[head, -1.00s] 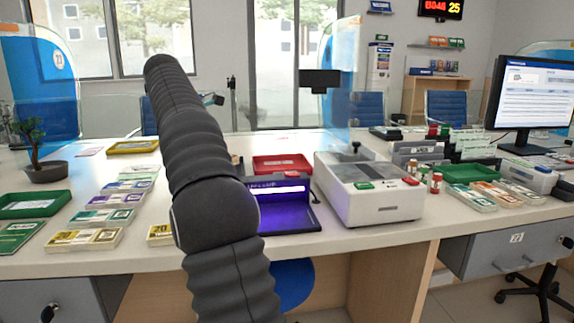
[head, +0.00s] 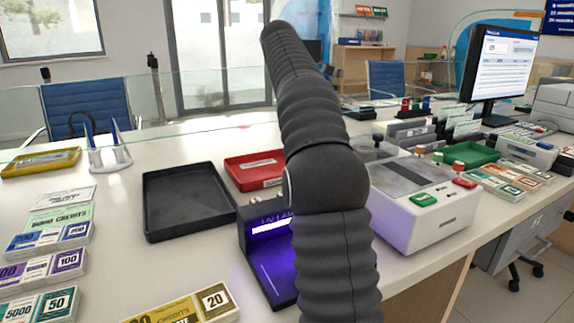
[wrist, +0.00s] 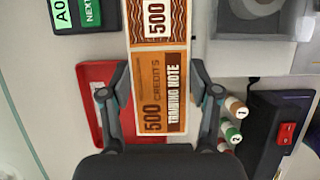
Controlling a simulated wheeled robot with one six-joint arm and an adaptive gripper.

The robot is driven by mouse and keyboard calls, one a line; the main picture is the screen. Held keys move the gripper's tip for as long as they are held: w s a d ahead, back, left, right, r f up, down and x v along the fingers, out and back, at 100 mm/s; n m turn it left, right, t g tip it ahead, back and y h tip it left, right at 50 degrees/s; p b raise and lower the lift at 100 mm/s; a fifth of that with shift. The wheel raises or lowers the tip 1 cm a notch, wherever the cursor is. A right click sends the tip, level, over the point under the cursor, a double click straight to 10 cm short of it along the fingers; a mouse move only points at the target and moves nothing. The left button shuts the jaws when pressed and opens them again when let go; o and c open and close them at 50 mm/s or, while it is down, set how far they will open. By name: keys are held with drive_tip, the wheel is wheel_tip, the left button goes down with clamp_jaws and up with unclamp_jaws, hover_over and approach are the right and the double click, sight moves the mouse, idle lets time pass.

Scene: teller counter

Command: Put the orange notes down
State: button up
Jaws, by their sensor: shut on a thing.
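In the wrist view my gripper (wrist: 162,88) is shut on a bundle of orange notes (wrist: 160,98) printed "500 credits" and "training note". A finger shows on each side of the bundle, which lies lengthwise between them. Behind it, a red tray (wrist: 93,122) shows to the left; whether the notes touch anything below cannot be told. In the head view my arm stands in front, and the gripper and held notes are hidden. Other orange notes (head: 517,172) lie at the right of the counter.
A black tray (head: 187,205) and a red tray (head: 246,172) stand left of my arm. A purple-lit lamp (head: 268,262) and a white counting machine (head: 425,215) flank it. Small bottles (wrist: 232,120) stand near the gripper. Note stacks (head: 45,262) line the left. Clear counter lies around the black tray.

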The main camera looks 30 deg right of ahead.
hover_over(273, 175)
drive_tip(key=a, duration=0.1)
drive_tip(key=f, duration=0.6)
drive_tip(key=shift+s+a+f, duration=0.1)
drive_tip(key=shift+a+f, duration=0.1)
drive_tip(key=shift+f, duration=0.2)
drive_tip(key=shift+a+f, duration=0.1)
drive_tip(key=shift+f, duration=1.9)
drive_tip(key=shift+f, duration=0.1)
drive_tip(key=o, duration=1)
drive_tip(key=v, duration=0.5)
drive_tip(key=shift+a+r, duration=0.1)
drive_tip(key=shift+r, duration=0.15)
drive_tip(key=a, duration=1.1)
drive_tip(key=shift+a+f, duration=0.15)
drive_tip(key=shift+a, duration=0.2)
